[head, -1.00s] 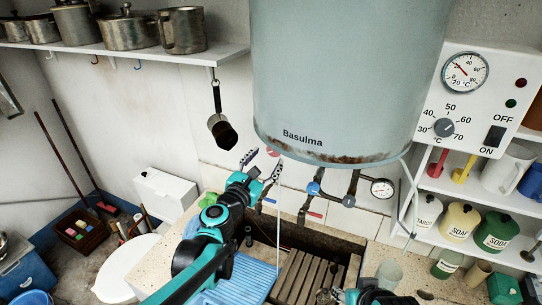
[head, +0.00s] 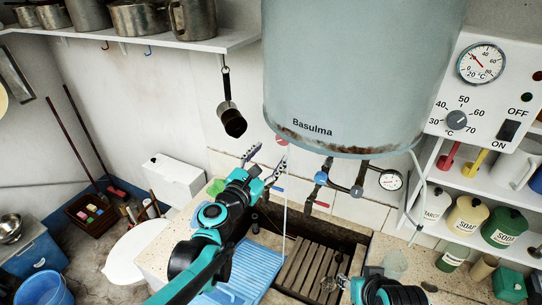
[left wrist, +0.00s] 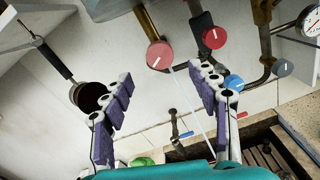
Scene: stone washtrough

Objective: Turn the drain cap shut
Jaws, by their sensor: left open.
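The red drain cap (head: 282,141) sits under the grey-blue tank (head: 340,80). In the left wrist view the round red cap (left wrist: 160,55) hangs on a brass pipe and carries a white mark. A thin pale stream (head: 285,205) runs straight down from it. My left gripper (head: 265,162) is open and empty, just below and left of the cap in the head view. In the left wrist view its two spread fingers (left wrist: 160,95) show, with the cap beyond them and between them. My right gripper (head: 333,284) is low at the bottom edge, and its jaws are unclear.
Other valves hang near the cap, among them a blue knob (left wrist: 234,83) and another red knob (left wrist: 214,38). A dial gauge (head: 390,180) is to their right. A dark ladle (head: 231,121) hangs on the left wall. The trough (head: 345,240) with a slatted rack lies below.

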